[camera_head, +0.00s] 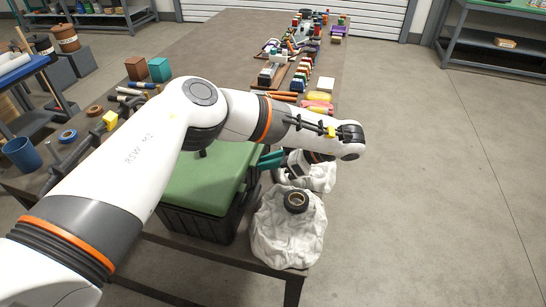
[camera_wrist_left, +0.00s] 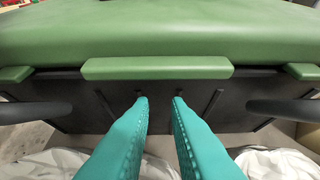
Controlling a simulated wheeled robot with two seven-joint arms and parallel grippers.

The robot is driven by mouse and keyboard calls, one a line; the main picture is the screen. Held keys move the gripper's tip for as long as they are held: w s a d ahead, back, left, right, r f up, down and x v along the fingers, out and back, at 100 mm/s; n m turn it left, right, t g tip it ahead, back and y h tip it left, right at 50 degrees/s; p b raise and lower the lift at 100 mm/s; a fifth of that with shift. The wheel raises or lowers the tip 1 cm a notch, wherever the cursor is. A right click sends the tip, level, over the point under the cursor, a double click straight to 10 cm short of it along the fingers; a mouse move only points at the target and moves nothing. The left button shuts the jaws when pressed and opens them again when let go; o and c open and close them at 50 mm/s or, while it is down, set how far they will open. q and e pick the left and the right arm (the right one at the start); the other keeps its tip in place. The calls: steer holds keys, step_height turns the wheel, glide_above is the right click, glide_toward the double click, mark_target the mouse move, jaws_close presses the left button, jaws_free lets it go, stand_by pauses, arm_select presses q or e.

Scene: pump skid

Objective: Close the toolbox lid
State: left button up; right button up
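The toolbox has a green lid (camera_head: 203,178) and a black body (camera_head: 196,222), and stands at the near end of the table. The lid lies level over the body and looks down on it; my arm hides part of it. In the left wrist view the lid's front edge (camera_wrist_left: 160,38) spans the top, with a green latch (camera_wrist_left: 156,68) below it against the black front. My left gripper (camera_head: 267,159) is at the toolbox's right side in the head view. Its teal fingers (camera_wrist_left: 160,99) are apart and empty, pointing at the black front below the latch. Contact cannot be told. My right gripper is not in view.
White bags (camera_head: 288,236) lie beside the toolbox, with a dark roll (camera_head: 296,201) on the nearer one. A blue cup (camera_head: 21,154) and tape rolls (camera_head: 68,136) are at left. Many small items line the table's right side (camera_head: 300,70). The table's far left part is clear.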

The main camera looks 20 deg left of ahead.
arm_select(q)
steer(key=o, duration=0.9)
steer(key=shift+s+a+r, duration=0.1)
steer(key=shift+s+r, duration=0.05)
steer(key=shift+r, duration=0.1)
steer(key=o, duration=0.9)
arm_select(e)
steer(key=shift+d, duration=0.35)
arm_select(q)
steer(key=shift+r, duration=0.1)
steer(key=v, duration=1.2)
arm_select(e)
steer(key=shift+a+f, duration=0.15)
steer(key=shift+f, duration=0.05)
